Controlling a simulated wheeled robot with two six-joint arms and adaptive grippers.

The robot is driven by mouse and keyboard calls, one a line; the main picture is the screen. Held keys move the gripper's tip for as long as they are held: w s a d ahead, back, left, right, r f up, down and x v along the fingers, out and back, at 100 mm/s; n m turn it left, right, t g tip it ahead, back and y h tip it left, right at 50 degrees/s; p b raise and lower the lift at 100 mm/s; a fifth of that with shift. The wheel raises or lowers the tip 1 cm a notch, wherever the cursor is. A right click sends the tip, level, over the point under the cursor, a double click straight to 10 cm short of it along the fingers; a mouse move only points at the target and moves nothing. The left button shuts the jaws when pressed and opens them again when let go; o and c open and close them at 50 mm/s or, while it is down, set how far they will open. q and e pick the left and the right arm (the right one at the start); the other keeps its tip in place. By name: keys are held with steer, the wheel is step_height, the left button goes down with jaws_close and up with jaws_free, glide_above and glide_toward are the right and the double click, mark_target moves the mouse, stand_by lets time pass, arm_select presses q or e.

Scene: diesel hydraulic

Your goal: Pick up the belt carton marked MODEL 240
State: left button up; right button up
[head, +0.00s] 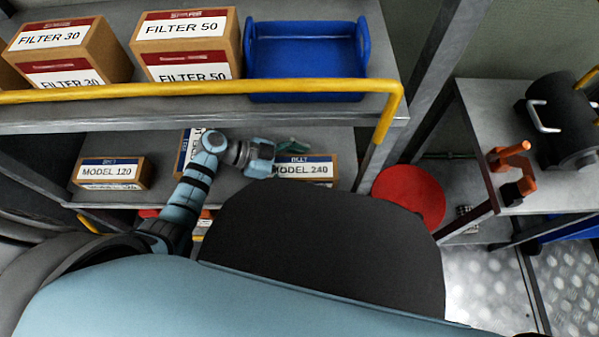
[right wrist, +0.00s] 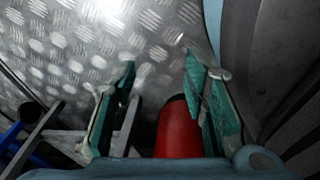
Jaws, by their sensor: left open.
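The belt carton marked MODEL 240 (head: 308,170) sits on the lower shelf. It is a brown box with a blue band and a white label, and its left end is partly covered by my left gripper. My left gripper (head: 288,150) is open, with its green fingers at the carton's upper left; I cannot tell whether they touch it. My right gripper (right wrist: 160,95) is open and empty in the right wrist view, pointing down over the metal floor, away from the carton.
A MODEL 120 carton (head: 110,172) is on the lower shelf at left, and another carton stands behind my left arm. Above are FILTER 50 (head: 185,73), a blue bin (head: 306,84) and a yellow rail (head: 200,87). A red drum (head: 410,194) stands right of the shelf.

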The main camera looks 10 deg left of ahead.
arm_select(q)
steer(key=shift+r, duration=0.1)
steer(key=c, duration=1.5)
